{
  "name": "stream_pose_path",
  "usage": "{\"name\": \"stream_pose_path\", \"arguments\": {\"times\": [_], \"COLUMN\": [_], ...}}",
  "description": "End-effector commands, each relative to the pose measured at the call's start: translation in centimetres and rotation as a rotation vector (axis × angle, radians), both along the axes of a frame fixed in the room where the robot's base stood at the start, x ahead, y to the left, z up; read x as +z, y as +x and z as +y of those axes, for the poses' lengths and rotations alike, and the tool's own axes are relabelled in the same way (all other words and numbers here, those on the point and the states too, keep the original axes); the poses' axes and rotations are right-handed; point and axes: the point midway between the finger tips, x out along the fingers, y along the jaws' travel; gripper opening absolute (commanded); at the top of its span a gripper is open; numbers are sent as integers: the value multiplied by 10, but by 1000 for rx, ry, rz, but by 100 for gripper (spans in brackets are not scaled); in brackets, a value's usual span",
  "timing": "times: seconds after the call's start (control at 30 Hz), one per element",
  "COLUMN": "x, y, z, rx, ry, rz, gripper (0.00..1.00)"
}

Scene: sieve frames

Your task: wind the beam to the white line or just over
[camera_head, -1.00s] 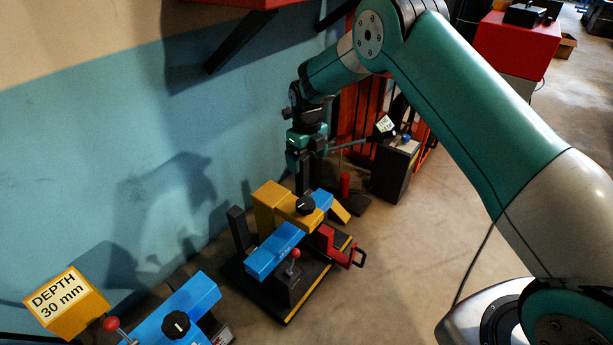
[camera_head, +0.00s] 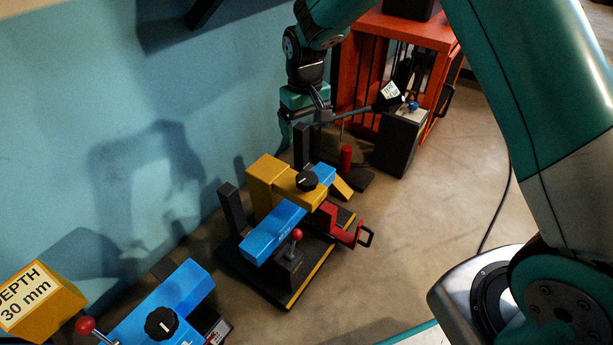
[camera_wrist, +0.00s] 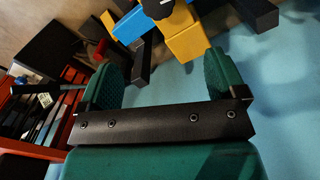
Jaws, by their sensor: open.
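A low machine stands on the floor on a dark base (camera_head: 292,290). It has a blue beam (camera_head: 272,233), yellow blocks (camera_head: 264,182), a black knob (camera_head: 307,180), a red-knobbed lever (camera_head: 297,235) and a red bracket with a black loop handle (camera_head: 343,229). I cannot make out a white line on it. My gripper (camera_head: 304,118) hangs above the machine's far end, by the wall, open and empty. In the wrist view, the open gripper (camera_wrist: 160,80) has nothing between its pads; the blue beam (camera_wrist: 130,25) and a yellow block (camera_wrist: 186,36) lie beyond them.
A second blue unit (camera_head: 165,305) and a yellow "DEPTH 30 mm" block (camera_head: 35,300) stand at lower left. A dark cabinet (camera_head: 400,142) and an orange rack (camera_head: 362,65) stand beyond the machine. The blue wall (camera_head: 90,150) is close.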

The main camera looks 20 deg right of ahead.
Motion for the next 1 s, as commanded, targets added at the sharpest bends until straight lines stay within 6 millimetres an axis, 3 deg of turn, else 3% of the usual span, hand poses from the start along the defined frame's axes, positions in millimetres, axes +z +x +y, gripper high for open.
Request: {"name": "stream_pose_path", "arguments": {"times": [0.13, 0.37, 0.8, 1.0], "x": [-1, -22, -122, -157], "y": [-5, -6, -6, -6], "z": [-5, -11, -11, -9], "rx": [162, 196, 194, 196], "ry": [0, 0, 0, 0], "rz": [0, 1, 1, 0], "gripper": [90, 90, 90, 90]}}
